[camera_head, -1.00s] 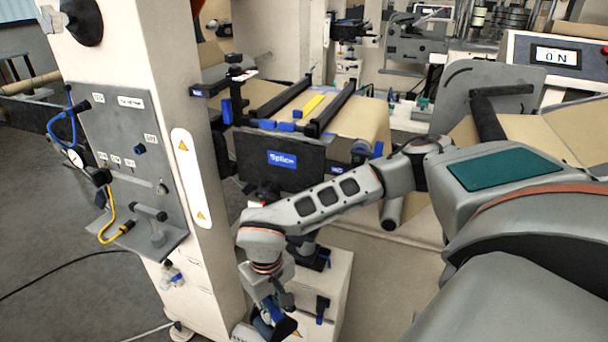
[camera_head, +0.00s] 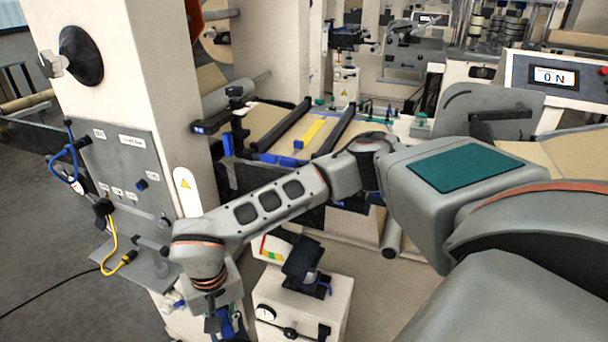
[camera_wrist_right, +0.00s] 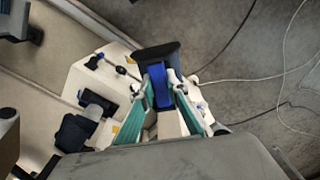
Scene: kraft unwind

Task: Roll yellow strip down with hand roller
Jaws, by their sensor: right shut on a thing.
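The yellow strip (camera_head: 309,134) lies on the brown kraft web of the splice table, between two dark bars, in the head view. My right gripper (camera_head: 226,322) hangs low at the bottom of the head view, left of the small white cabinet and well away from the strip. In the right wrist view my right gripper (camera_wrist_right: 165,92) has its teal fingers closed around a blue-and-black tool that looks like the hand roller (camera_wrist_right: 155,57). Its dark wide end points away from the wrist. My left gripper is not in view.
A white pillar (camera_head: 130,60) with a grey panel (camera_head: 125,170) and hoses stands at left. A small white cabinet (camera_head: 335,300) with a black stand is beside my right gripper. My right arm crosses in front of the splice table. Cables lie on the floor (camera_wrist_right: 235,60).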

